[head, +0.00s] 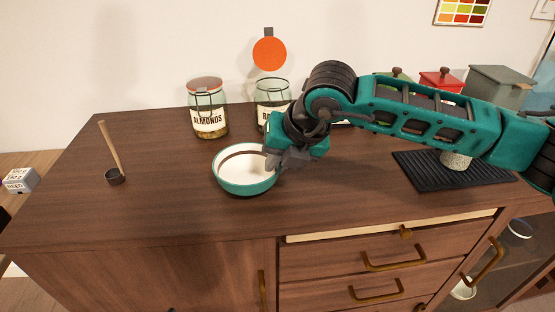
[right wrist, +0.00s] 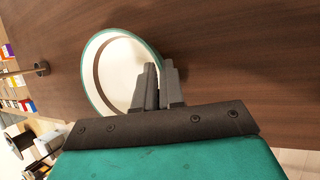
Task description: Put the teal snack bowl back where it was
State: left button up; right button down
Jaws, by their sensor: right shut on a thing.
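The teal snack bowl (head: 246,183) has a white inside and is upright at the middle of the wooden cabinet top in the head view. I cannot tell whether it rests on the wood or is just above it. My right gripper (head: 280,160) comes in from the right and is shut on the bowl's right rim. The right wrist view shows the two dark fingers (right wrist: 158,85) at the rim of the bowl (right wrist: 100,95), one reaching over its inside. My left gripper is in neither view.
A jar labelled almonds (head: 208,120) and another jar (head: 270,92) stand behind the bowl. A small scoop (head: 115,176) with a wooden handle is at left. A black ribbed mat (head: 425,180) with a pale cup (head: 455,160) lies at right. The front of the top is clear.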

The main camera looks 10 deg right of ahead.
jog(key=shift+f, duration=0.15)
jog(key=c, duration=1.2)
grip_release()
jog(key=shift+c, duration=0.2)
jog(key=shift+r, duration=0.35)
jog(key=v, duration=1.1)
jog(key=shift+s+d+r+p, duration=0.2)
jog(key=shift+r+p, duration=0.1)
jog(key=shift+p, duration=0.1)
